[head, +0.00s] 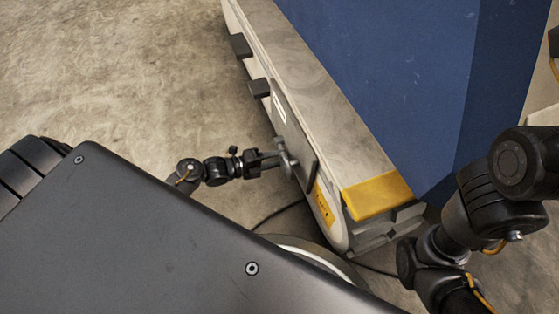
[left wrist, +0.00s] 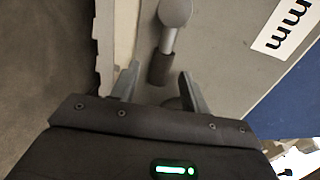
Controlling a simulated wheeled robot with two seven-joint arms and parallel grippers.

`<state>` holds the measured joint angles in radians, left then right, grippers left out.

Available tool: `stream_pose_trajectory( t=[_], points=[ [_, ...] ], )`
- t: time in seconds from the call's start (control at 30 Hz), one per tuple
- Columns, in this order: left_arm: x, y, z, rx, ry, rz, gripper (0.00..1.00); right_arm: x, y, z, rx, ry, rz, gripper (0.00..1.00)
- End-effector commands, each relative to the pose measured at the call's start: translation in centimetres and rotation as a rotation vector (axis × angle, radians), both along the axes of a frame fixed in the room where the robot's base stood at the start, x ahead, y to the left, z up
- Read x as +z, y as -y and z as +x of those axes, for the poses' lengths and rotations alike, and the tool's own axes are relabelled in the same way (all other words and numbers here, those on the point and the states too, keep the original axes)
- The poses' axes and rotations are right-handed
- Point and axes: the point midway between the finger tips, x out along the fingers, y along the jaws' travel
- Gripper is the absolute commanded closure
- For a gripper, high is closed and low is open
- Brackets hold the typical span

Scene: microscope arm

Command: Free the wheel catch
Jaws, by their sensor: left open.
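The wheel catch (head: 287,160) is a small grey lever on a grey plate (head: 291,137) on the side of the long pale base. In the left wrist view the catch (left wrist: 168,40) has a rounded light-grey head at the top and a dark cylindrical grip below it. My left gripper (head: 268,160) reaches it from the left. In the left wrist view the gripper (left wrist: 158,76) is open, its fingers on either side of the dark grip, with visible gaps on both sides. My right arm shows at the right, but its gripper is out of view.
The base carries a yellow block (head: 377,196) at its near end and a blue panel (head: 385,75) above. Dark blocks (head: 240,46) stick out along its side. A dark cable (head: 278,212) lies on the floor nearby. The floor (head: 120,70) at upper left is clear.

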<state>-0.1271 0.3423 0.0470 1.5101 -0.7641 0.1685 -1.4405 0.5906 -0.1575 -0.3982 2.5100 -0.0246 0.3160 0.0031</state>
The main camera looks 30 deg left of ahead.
Motion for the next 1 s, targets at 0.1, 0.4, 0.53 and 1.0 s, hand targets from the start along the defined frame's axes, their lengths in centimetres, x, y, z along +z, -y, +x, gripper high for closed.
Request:
stream_pose_trajectory(
  t=[0.1, 0.4, 0.53, 1.0],
  points=[
    [-0.39, 0.85, 0.94, 0.000, 0.001, -0.001, 0.54, -0.13, 0.04, -0.20, 0.004, 0.005, 0.007, 0.64],
    [-0.35, 1.33, 1.44, -0.002, -0.001, 0.000, 0.54, 0.11, 0.06, -0.29, 0.008, 0.008, 0.011, 0.64],
    [-0.34, 1.32, 1.42, -0.002, -0.001, 0.000, 0.58, 0.11, 0.05, -0.29, 0.008, 0.008, 0.011, 0.64],
    [-0.37, 1.27, 1.40, -0.001, -0.001, 0.001, 1.00, 0.09, 0.03, -0.30, 0.007, 0.008, 0.010, 0.64]
  ],
)
